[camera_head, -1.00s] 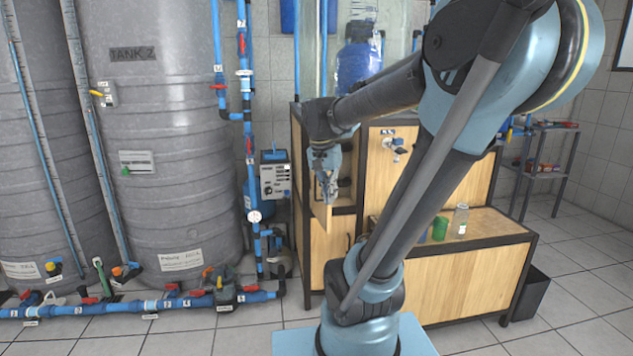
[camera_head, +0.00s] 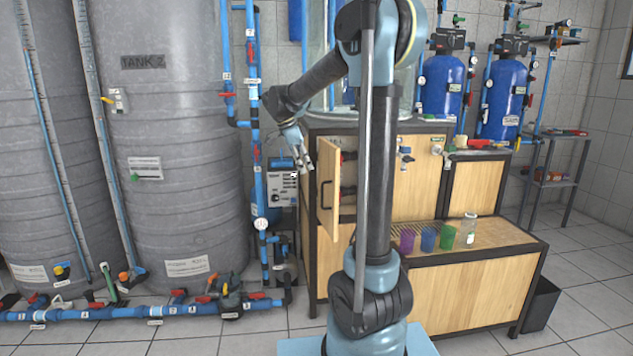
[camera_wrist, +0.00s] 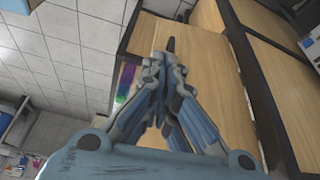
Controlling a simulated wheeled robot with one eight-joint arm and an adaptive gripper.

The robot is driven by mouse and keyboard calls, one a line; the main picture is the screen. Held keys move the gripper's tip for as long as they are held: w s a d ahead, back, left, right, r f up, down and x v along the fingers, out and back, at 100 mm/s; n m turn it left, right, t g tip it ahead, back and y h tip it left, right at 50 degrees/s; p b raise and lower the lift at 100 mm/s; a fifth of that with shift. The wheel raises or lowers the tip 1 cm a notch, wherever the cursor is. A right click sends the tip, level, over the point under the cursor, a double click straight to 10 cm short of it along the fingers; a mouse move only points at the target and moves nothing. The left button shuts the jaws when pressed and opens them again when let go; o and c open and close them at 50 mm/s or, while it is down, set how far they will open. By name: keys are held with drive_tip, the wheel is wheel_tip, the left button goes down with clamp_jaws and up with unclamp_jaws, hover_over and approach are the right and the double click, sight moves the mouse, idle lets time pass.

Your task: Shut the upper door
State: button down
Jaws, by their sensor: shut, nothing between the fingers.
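The upper door (camera_head: 329,190) is a light wooden panel on the left part of the cabinet front. It stands open, swung out from the cabinet, with a dark handle (camera_head: 325,195) on it. Dark shelf space shows to its right. My gripper (camera_head: 306,168) is beside the upper left part of the door, with its fingers pointing down. In the wrist view my gripper (camera_wrist: 173,62) has its fingers drawn together and empty, in front of wooden panels. I cannot tell whether the fingers touch the door.
A lower wooden door (camera_head: 337,250) is below. A low bench (camera_head: 495,238) with several coloured cups and a jar stands to the right. Blue pipes (camera_head: 256,130) and a grey tank (camera_head: 170,150) are on the left. A control box (camera_head: 283,187) is behind my gripper.

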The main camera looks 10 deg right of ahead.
sight(322, 189)
drive_tip(key=d+f, duration=0.7)
drive_tip(key=f, duration=0.2)
drive_tip(key=shift+w+d, duration=0.25)
drive_tip(key=shift+w, duration=0.2)
drive_tip(key=shift+r, duration=0.1)
